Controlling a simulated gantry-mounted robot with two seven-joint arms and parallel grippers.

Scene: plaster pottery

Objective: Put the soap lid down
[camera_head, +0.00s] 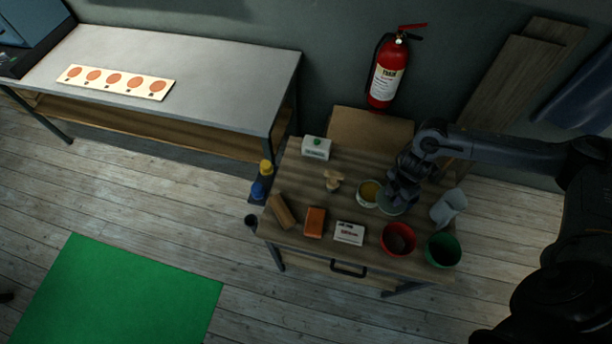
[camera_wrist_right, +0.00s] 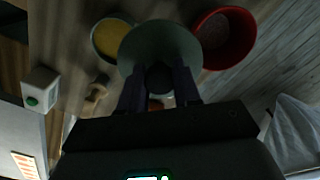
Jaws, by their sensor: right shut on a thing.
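My right gripper (camera_head: 396,194) is over the right half of the wooden worktable. It is shut on the soap lid (camera_head: 391,209), a round grey-green disc. In the right wrist view the lid (camera_wrist_right: 160,40) lies in front of my gripper's fingertips (camera_wrist_right: 159,84), with a dark knob between them. A pale round pot with yellow content, likely the soap pot (camera_head: 369,194), stands open just left of the lid. It also shows in the right wrist view (camera_wrist_right: 111,40), partly overlapped by the lid. How high the lid is above the table is unclear. My left gripper is not in view.
A red bowl (camera_head: 398,240) stands close in front of the lid, with a green bowl (camera_head: 443,250) beyond it. A white jug (camera_head: 448,207) is to the right. A brush (camera_head: 333,182), orange block (camera_head: 315,222) and white labelled box (camera_head: 349,233) lie left. Bare tabletop shows around the brush.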

